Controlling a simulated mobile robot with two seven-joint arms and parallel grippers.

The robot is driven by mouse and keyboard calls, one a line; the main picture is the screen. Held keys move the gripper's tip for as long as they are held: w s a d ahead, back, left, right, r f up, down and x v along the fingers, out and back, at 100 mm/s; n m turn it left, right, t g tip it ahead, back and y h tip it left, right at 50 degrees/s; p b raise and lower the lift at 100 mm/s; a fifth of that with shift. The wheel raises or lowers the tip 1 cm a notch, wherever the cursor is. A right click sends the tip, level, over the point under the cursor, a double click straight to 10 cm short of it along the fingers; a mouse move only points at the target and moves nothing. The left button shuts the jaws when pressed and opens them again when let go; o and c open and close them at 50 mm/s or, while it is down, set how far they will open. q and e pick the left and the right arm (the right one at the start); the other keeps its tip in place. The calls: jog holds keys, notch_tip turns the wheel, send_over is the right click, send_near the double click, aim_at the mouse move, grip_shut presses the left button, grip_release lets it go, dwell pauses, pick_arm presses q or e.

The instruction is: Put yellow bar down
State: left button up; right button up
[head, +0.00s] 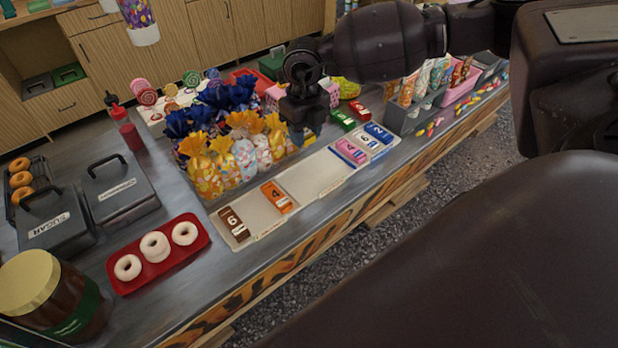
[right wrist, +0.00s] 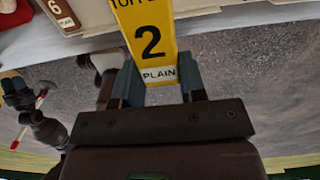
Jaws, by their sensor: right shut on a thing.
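My right gripper (right wrist: 158,82) is shut on a yellow bar (right wrist: 152,42) marked "2" and "PLAIN" in the right wrist view. The bar sticks out beyond the fingers, and its far end is cut off by the picture's edge. In the head view my right gripper (head: 303,130) hangs over the counter by the wrapped bags; I cannot make out the bar there. A pale tray (head: 310,180) along the counter's front holds a brown bar (head: 233,223) and an orange bar (head: 277,196), with bare room right of the orange one. My left gripper is not clearly shown.
Pink (head: 350,152) and blue (head: 377,134) bars lie at the tray's right. Wrapped bags (head: 228,165) crowd behind the tray. A red tray (head: 198,241) of white doughnuts stands at left. Red (head: 360,110) and green (head: 342,120) bars lie behind. The counter's front edge drops to gravel.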

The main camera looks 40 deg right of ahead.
send_near(306, 193)
notch_tip(306, 193, down, 5)
jog(key=shift+f+p, duration=0.2)
jog(key=shift+p, duration=0.25)
jog(key=shift+f, duration=0.3)
jog(key=shift+f+b, duration=0.25)
jog(key=shift+b, duration=0.15)
jog(key=o, duration=0.9)
jog(key=shift+o, duration=0.2)
